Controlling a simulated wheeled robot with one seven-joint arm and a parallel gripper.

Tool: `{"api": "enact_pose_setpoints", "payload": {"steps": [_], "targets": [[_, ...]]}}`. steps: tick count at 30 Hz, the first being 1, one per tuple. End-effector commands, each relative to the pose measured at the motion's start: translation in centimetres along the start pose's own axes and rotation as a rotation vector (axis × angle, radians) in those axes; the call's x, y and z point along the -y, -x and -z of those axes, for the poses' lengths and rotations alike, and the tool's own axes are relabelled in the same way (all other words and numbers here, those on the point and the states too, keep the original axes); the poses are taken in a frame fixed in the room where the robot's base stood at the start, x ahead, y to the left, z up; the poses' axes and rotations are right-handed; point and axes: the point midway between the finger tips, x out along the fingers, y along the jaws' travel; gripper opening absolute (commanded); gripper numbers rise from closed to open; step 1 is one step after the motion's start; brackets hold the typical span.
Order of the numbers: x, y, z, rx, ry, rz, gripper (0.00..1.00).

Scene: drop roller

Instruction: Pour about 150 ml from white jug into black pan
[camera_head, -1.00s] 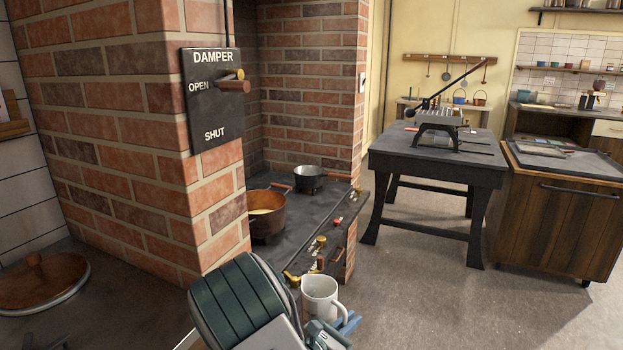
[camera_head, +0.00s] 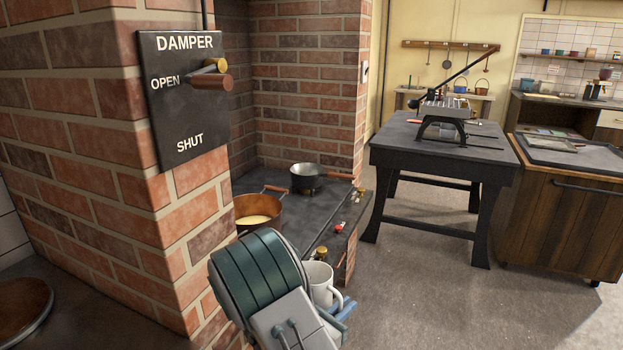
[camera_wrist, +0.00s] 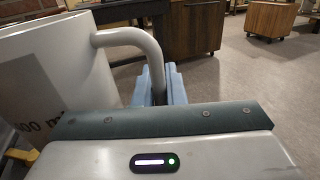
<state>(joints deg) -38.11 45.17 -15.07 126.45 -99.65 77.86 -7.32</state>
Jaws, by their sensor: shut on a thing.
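The white jug (camera_head: 319,283) is held upright by its handle in my gripper (camera_head: 345,308), at the bottom middle of the head view. In the wrist view the jug (camera_wrist: 55,75) fills the left side, with part of a printed "ml" marking showing. My gripper's blue fingers (camera_wrist: 158,85) are shut on the handle. The jug's contents cannot be seen. The black pan (camera_head: 307,176) sits at the back of the dark stove top, its handle pointing right. It is beyond the jug and apart from it.
A copper pot (camera_head: 257,212) with yellowish contents stands on the stove top (camera_head: 300,213), nearer than the pan. A brick pillar with a damper plate (camera_head: 185,100) rises at left. A black table (camera_head: 435,155) and a wooden cabinet (camera_head: 565,215) stand right, with open floor before them.

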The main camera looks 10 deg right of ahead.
Motion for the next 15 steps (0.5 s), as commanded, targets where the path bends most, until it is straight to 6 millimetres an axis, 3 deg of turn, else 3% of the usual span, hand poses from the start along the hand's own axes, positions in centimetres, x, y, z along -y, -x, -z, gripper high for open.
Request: {"api": "enact_pose_setpoints", "payload": {"steps": [8,15], "targets": [[0.1,-0.2,-0.6,0.003,-0.002,-0.011,0.0],[0.1,-0.7,-2.2,0.002,0.002,-0.11,0.0]]}}
